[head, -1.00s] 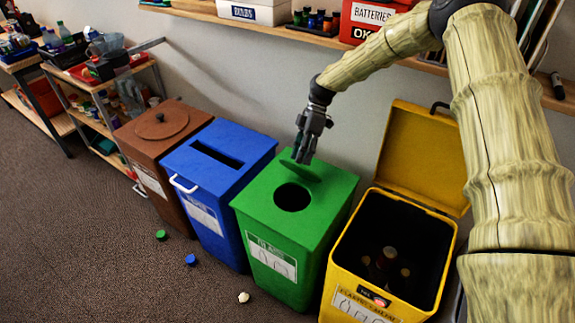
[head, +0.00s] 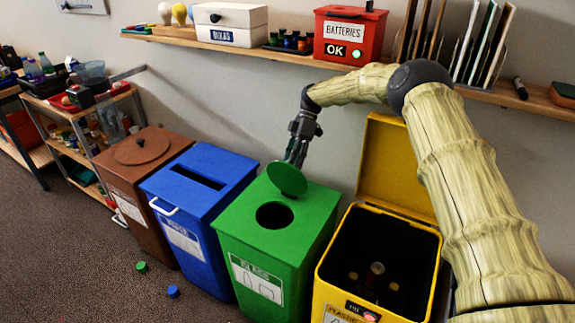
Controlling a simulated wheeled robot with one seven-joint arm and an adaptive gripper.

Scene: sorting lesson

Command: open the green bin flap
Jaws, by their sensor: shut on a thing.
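The green bin (head: 305,226) stands between the blue bin and the yellow bin, with a white glass label on its front. The round hole in its lid is uncovered. Its round green flap (head: 287,178) is tilted up behind the hole. My gripper (head: 294,160) reaches down from above at the back of the lid and is shut on the flap's upper edge. The flap hides part of the fingertips.
The blue bin (head: 205,180), brown bin (head: 120,175) and open yellow bin (head: 395,205) stand alongside. A shelf (head: 240,52) with a red batteries box (head: 347,50) runs along the wall behind. A green cap (head: 141,267) and a blue cap (head: 173,291) lie on the floor.

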